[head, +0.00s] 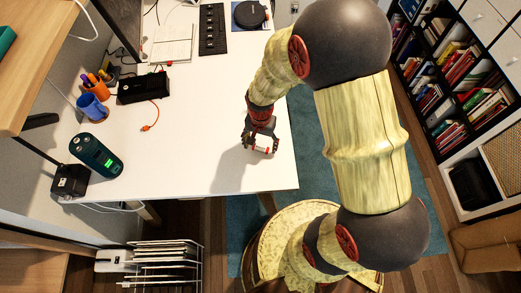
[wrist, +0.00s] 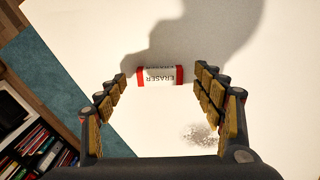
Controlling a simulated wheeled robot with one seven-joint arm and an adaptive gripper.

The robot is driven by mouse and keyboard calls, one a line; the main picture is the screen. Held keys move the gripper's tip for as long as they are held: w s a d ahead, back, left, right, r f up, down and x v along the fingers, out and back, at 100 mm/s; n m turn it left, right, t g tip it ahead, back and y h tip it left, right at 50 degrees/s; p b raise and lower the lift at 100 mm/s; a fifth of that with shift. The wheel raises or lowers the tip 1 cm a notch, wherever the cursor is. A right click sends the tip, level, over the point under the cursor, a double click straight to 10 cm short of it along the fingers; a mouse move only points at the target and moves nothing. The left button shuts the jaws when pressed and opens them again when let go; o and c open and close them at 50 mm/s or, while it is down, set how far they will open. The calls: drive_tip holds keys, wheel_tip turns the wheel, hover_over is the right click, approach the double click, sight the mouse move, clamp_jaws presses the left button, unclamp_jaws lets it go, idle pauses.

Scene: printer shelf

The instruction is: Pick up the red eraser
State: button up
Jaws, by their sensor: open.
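The red eraser (wrist: 160,76) lies on the white desk (head: 210,150). It is a white block with red ends and the word ERASER on its side. In the wrist view it sits between and just beyond the tips of my gripper (wrist: 160,78), whose two fingers are spread apart with nothing between them. In the head view my gripper (head: 260,146) is low over the desk near its right edge. The eraser shows there only as a small pale and red bit (head: 262,150) at the fingertips, partly hidden. I cannot tell whether the fingers touch the desk.
A bookshelf (head: 455,75) stands at right.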

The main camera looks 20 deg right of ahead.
drive_tip(key=shift+f, duration=0.45)
drive_tip(key=shift+c, duration=0.9)
drive_tip(key=c, duration=1)
drive_tip(key=shift+r, duration=0.15)
